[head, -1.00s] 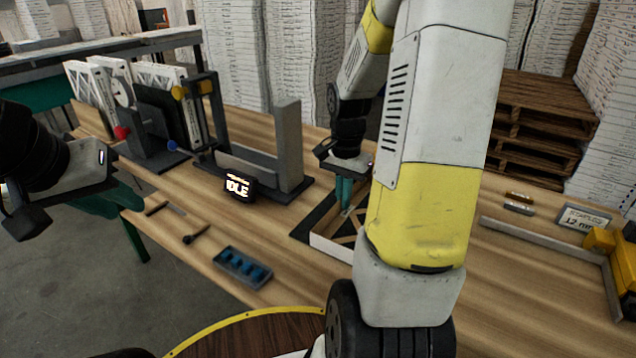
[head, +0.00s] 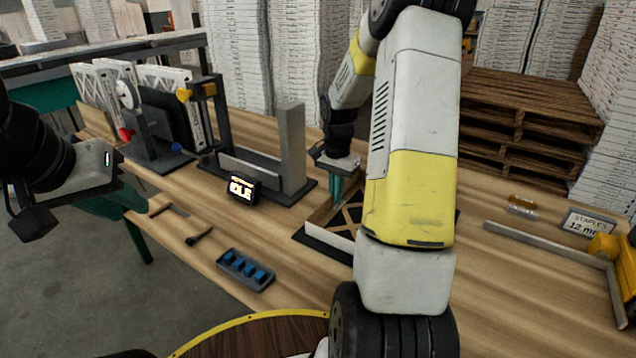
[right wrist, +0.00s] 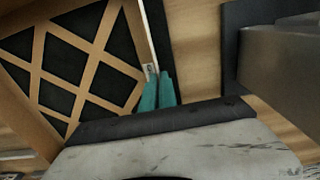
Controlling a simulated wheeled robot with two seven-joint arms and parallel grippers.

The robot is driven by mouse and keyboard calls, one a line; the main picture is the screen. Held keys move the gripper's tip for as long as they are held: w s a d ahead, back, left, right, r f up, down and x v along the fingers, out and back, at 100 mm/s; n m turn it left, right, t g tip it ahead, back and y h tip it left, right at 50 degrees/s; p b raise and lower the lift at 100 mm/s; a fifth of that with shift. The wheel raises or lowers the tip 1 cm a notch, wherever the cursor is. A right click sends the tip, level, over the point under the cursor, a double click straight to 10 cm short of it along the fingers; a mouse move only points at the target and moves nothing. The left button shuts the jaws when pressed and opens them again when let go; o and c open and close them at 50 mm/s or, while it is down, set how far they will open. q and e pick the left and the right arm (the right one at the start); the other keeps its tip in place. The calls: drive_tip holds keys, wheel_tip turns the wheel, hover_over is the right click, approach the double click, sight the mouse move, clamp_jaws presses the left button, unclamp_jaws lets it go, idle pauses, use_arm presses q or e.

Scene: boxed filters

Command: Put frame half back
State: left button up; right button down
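The frame half (head: 331,240), with a white outer side and wooden lattice, lies on a dark mat (head: 301,236) in the middle of the bench. My arm hides its right part. My right gripper (head: 337,188) points down at its back left edge. In the right wrist view the teal fingers (right wrist: 158,90) are close together on either side of the frame half's edge, and the lattice (right wrist: 85,55) lies left of them. They look shut on that edge. My left gripper (head: 105,202) is off the bench's left end, and its finger gap is unclear.
A grey upright fixture (head: 290,150) and an IDLE display (head: 242,189) stand left of the mat. A tray of blue parts (head: 245,268) lies in front. Filters stand in a rack (head: 150,140) at the back left. A metal fence (head: 550,245) and a staples sign (head: 587,222) are at right.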

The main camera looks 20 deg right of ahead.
drive_tip(key=shift+f, duration=0.15)
drive_tip(key=c, duration=1.7)
unclamp_jaws()
